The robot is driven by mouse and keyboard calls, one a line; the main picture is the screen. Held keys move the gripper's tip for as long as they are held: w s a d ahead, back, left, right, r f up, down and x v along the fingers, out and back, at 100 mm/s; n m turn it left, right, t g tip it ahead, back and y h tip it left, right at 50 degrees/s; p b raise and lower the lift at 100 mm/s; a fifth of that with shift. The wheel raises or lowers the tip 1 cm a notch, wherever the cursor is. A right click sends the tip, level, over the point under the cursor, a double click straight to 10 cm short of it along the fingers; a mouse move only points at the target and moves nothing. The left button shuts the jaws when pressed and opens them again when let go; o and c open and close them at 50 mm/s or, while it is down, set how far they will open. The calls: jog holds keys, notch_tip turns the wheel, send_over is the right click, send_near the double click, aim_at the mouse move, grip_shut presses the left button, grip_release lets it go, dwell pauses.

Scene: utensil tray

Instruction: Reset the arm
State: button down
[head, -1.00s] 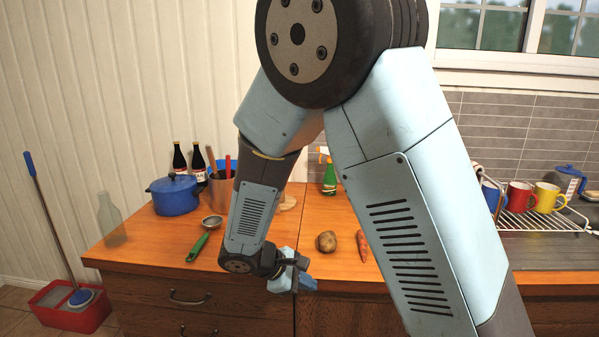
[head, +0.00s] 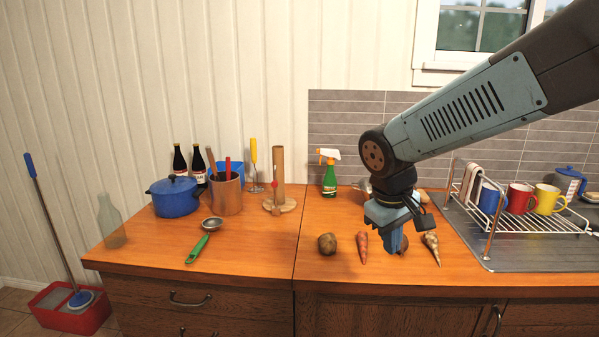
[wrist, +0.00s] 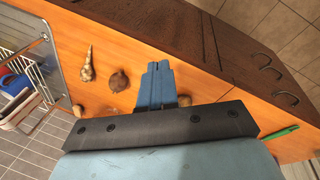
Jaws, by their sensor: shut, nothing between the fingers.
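My gripper (head: 398,240) hangs pointing down over the right part of the wooden counter (head: 335,268) in the head view. In the wrist view its blue fingers (wrist: 156,85) are together with nothing between them. A carrot (head: 362,247) and a potato (head: 327,243) lie to its left in the head view. A pale, cone-shaped vegetable (head: 431,247) lies just to its right. A brown round vegetable (wrist: 118,81) shows beside the fingers in the wrist view; my gripper partly hides it in the head view.
The dish rack (head: 535,222) with mugs stands at the right. The blue pot (head: 174,196), utensil holder (head: 224,195), green-handled strainer (head: 200,243) and glass bottle (head: 110,222) are at the left.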

jog(key=s+d+r+m+t+y, duration=0.2)
jog(key=s+d+r+m, duration=0.3)
jog(key=s+r, duration=0.3)
jog(key=shift+s+d+t, duration=0.15)
jog(key=shift+s+t, duration=0.55)
jog(key=shift+t, duration=0.1)
